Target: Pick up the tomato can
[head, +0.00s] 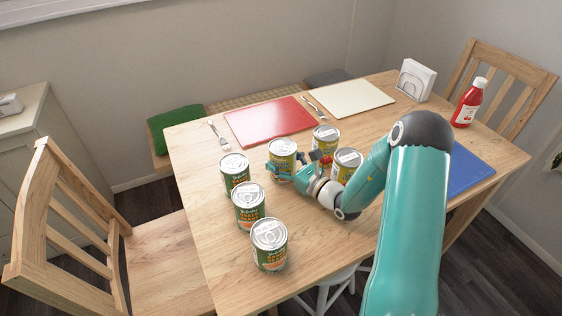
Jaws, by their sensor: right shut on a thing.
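Several cans stand on the wooden table. My right gripper (290,172) comes in from the right and is shut on a yellow-labelled can (283,154), its fingers across the lower part. This can is upright; I cannot tell whether it is off the table. Another yellow-labelled can (326,136) stands behind my gripper, and a third (347,160) stands to its right, partly hidden by my arm. Three green-and-orange cans stand in a row at the left: back (235,174), middle (249,207), front (270,246). The label words are too small to tell which is tomato. My left gripper is not in view.
A red mat (268,120) and a cream mat (352,96) lie at the back with forks. A napkin holder (414,80), a red bottle (468,103) and a blue mat (466,170) are at the right. The table's front middle (325,240) is clear.

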